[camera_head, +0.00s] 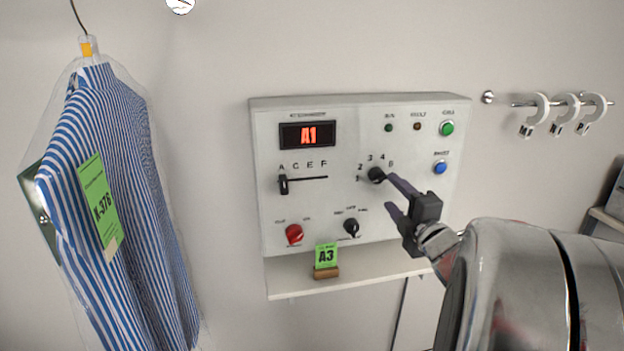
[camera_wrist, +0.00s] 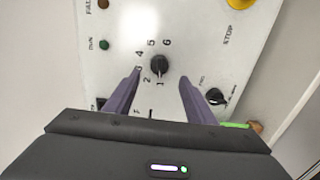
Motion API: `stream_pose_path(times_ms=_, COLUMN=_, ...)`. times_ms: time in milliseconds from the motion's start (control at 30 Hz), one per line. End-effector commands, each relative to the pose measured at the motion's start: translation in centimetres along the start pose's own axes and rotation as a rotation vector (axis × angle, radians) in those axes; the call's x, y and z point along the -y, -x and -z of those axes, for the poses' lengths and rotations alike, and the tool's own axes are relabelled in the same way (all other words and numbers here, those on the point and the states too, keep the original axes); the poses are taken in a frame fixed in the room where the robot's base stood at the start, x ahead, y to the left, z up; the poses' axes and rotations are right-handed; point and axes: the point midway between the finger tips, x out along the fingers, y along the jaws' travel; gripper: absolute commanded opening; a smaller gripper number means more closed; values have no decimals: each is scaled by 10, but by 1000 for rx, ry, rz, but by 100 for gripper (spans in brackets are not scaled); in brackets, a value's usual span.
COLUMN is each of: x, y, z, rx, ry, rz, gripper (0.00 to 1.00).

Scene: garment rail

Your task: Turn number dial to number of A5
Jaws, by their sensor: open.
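The number dial (camera_head: 376,175) is a black knob on the white control panel (camera_head: 270,225). In the wrist view the dial (camera_wrist: 158,65) is ringed by numbers 1 to 6 and its pointer seems to face 1. The red display (camera_head: 308,135) reads A1. The black letter slider (camera_head: 283,184) stands at A. My gripper (camera_head: 388,192) is open in front of the panel, just right of and below the dial. In the wrist view its purple fingers (camera_wrist: 160,76) are spread left and right of the dial, and nothing is between them in contact that I can see.
A red knob (camera_head: 294,234) and another black knob (camera_head: 351,228) sit low on the panel. A green A3 card (camera_head: 326,256) stands on the shelf (camera_head: 370,278) below. A bagged striped shirt (camera_head: 125,180) hangs left; a hook rail (camera_head: 560,103) is right.

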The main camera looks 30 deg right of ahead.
Motion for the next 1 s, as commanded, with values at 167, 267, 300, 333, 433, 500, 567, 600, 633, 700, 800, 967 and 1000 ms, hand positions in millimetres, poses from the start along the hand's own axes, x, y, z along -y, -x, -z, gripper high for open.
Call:
stream_pose_path(times_ms=167, x=1, y=-27, z=1, rx=-3, ry=0, rz=1, gripper=50)
stream_pose_path(times_ms=267, x=0, y=-42, z=1, rx=-3, ry=-1, rz=1, gripper=50)
stream_pose_path(times_ms=300, x=1, y=-48, z=1, rx=-3, ry=-1, rz=2, gripper=50)
stream_pose_path(times_ms=333, x=1, y=-52, z=1, rx=-3, ry=-1, rz=2, gripper=50)
stream_pose_path(times_ms=433, x=0, y=-64, z=1, rx=-3, ry=-1, rz=0, gripper=50)
stream_pose_path(times_ms=500, x=0, y=-70, z=1, rx=-3, ry=0, rz=1, gripper=50)
stream_pose_path(times_ms=567, x=0, y=-74, z=1, rx=-2, ry=0, rz=1, gripper=50)
stream_pose_path(times_ms=600, x=0, y=-76, z=1, rx=-2, ry=1, rz=1, gripper=50)
stream_pose_path(times_ms=633, x=0, y=-77, z=1, rx=-2, ry=1, rz=1, gripper=50)
stream_pose_path(times_ms=700, x=0, y=-78, z=1, rx=-2, ry=0, rz=1, gripper=50)
stream_pose_path(times_ms=800, x=0, y=-78, z=1, rx=-2, ry=0, rz=1, gripper=50)
stream_pose_path(times_ms=967, x=0, y=-78, z=2, rx=-2, ry=0, rz=0, gripper=47)
stream_pose_path(times_ms=1000, x=0, y=-78, z=2, rx=-3, ry=0, rz=0, gripper=44)
